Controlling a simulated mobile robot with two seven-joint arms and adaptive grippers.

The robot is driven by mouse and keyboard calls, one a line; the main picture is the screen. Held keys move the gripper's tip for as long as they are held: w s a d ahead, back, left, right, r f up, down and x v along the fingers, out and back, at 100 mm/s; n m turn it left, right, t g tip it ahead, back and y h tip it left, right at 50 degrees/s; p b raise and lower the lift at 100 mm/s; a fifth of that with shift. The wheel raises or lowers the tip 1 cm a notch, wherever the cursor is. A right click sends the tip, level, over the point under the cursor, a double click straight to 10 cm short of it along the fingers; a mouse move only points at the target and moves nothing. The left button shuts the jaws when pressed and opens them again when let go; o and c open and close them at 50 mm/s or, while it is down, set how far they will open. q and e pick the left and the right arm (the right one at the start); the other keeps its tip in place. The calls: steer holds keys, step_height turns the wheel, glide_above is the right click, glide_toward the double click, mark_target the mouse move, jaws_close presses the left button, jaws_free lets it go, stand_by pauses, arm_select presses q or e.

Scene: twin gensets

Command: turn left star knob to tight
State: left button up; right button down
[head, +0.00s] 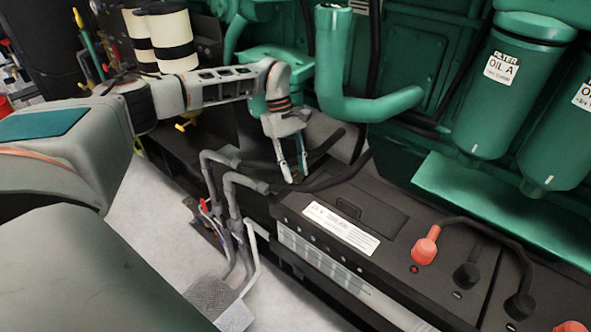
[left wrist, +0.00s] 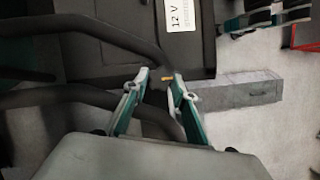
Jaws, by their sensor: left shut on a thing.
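My left gripper (head: 294,174) reaches down from the left arm between black hoses at the back left of the battery. In the left wrist view my left gripper (left wrist: 158,80) has its two green-lined fingers closed around a small dark piece, which I take to be the left star knob (left wrist: 156,92). My right gripper is not in view.
The black battery (head: 365,215) with a white label lies right of the gripper. Grey pipes (head: 232,205) rise in front of it and black hoses (head: 335,178) pass close by. Green oil filters (head: 510,85) stand at the right. Pale floor is open at lower left.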

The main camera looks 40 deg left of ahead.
arm_select(q)
steer(key=shift+f, duration=0.1)
steer(key=shift+m, duration=0.3)
steer(key=o, duration=1.1)
steer(key=v, duration=1.2)
steer(key=shift+w, duration=0.1)
